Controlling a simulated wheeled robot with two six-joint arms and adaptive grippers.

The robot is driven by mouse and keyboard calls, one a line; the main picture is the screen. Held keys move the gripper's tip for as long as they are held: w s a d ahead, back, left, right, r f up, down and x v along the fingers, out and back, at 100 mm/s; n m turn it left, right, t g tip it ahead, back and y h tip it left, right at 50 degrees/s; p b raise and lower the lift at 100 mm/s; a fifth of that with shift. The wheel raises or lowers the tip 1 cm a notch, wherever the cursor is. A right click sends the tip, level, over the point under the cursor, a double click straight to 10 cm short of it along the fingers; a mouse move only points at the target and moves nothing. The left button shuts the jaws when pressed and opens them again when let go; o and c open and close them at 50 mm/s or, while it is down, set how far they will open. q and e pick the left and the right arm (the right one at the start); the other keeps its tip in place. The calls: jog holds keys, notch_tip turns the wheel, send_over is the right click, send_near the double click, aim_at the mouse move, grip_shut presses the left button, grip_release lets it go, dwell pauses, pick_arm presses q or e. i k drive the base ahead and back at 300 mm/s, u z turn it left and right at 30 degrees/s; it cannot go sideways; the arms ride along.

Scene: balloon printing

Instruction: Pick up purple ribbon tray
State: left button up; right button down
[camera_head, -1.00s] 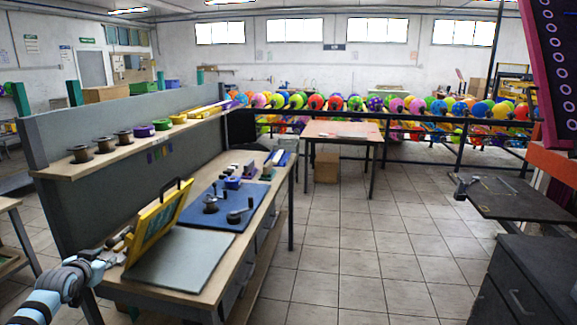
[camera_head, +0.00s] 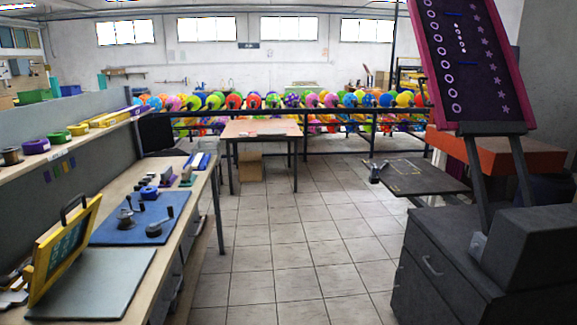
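A round purple tray (camera_head: 36,147) sits on the wooden wall shelf (camera_head: 93,136) at the left, between a dark brown spool (camera_head: 12,155) and a green tray (camera_head: 60,138). It is small in this view, and its contents are hard to make out. Neither my left nor my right gripper shows in the head view.
Below the shelf stands a workbench with a yellow-framed screen (camera_head: 65,245), a grey board (camera_head: 95,280) and a blue mat (camera_head: 165,208). A black cabinet (camera_head: 432,262) stands at the right. The tiled floor (camera_head: 275,245) between them is clear.

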aim_at(132, 110)
jog(key=u, duration=1.4)
